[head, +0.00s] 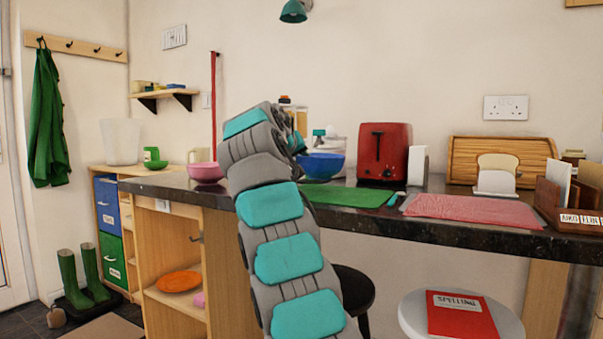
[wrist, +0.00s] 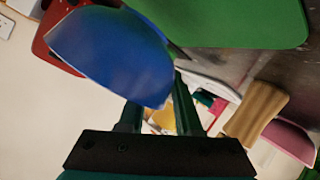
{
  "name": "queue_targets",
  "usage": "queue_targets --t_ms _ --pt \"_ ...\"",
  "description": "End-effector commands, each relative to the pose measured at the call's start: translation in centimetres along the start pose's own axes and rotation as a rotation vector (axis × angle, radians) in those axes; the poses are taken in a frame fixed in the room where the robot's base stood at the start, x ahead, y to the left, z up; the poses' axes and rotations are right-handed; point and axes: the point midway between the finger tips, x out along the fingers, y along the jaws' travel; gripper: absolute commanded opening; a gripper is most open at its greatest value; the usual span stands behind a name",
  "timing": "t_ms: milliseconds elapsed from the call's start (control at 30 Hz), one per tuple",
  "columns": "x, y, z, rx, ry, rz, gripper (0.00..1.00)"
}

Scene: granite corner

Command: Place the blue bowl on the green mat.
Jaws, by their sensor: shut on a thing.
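The blue bowl (head: 324,166) is held by its rim in my gripper (head: 298,143), over the back of the counter. It also shows large and tilted in the wrist view (wrist: 112,52), at the fingers of my gripper (wrist: 160,105). The green mat (head: 350,196) lies flat on the counter, in front of the bowl in the head view. The mat also fills the top right of the wrist view (wrist: 235,22). My arm hides part of the bowl's left side and the mat's left end. I cannot tell whether the bowl touches anything below.
A red toaster (head: 384,153) stands just right of the bowl. A pink mat (head: 473,209) lies right of the green one. A pink bowl (head: 205,171) sits left of my arm. A bread bin (head: 520,155) stands at the back right. The green mat's visible surface is clear.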

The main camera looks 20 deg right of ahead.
Motion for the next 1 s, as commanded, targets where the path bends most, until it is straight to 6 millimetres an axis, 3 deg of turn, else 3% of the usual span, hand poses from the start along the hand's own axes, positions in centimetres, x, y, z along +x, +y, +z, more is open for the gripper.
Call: queue_targets --t_ms 300,600,633,867,1000 --pt "1.3 -1.5 2.7 -0.002 0.0 0.001 0.0" --pt "1.3 -1.7 2.8 0.001 0.002 -0.001 0.0" --pt "1.3 -1.7 2.8 0.001 0.002 -0.001 0.36" --pt "1.3 -1.7 2.8 0.0 0.001 -0.001 0.62" --pt "1.3 -1.7 2.8 0.0 0.001 -0.001 0.64"
